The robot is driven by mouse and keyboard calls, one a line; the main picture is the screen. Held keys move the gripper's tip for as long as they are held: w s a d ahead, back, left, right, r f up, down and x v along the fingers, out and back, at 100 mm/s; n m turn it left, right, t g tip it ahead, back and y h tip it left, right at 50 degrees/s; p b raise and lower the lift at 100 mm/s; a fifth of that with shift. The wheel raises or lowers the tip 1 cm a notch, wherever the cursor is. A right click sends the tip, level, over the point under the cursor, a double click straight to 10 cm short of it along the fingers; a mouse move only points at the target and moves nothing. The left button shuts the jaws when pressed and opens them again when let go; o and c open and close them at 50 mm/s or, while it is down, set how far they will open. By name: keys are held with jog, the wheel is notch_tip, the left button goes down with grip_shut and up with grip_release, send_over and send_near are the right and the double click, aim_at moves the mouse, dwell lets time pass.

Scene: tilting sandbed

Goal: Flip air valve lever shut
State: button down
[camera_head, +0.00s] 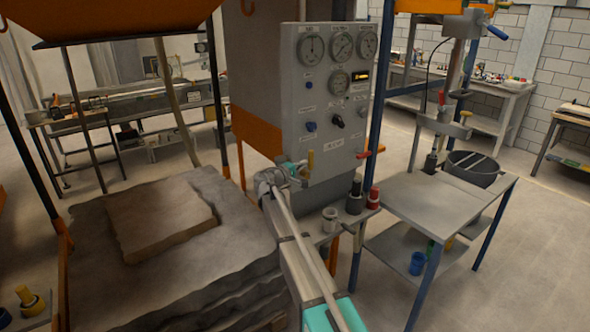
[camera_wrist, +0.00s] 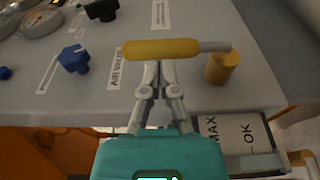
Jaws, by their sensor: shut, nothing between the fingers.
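The air valve lever (camera_wrist: 160,48) has a yellow grip and a short grey stem, and lies crosswise in the wrist view. A yellow round post (camera_wrist: 222,67) sits just below the stem's right end. A partly covered label reading "AIR VALV" (camera_wrist: 117,68) is left of my fingers. My gripper (camera_wrist: 155,68) is shut and empty, its fingertips at the lever's grip. The grip covers the tips, so I cannot tell whether they touch it. In the head view my gripper (camera_head: 299,168) is at the lower left of the grey panel (camera_head: 293,110), beside a small yellow part (camera_head: 311,160).
A blue knob (camera_wrist: 74,59) and a black knob (camera_wrist: 102,9) are on the panel. A red lever (camera_head: 363,155) is at its lower right. A stone slab (camera_head: 160,215) lies left of my arm. Dark and red fittings (camera_head: 354,200) stand on the ledge below.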

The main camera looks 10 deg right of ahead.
jog(key=shift+w+d, duration=0.5)
jog(key=shift+d, duration=0.05)
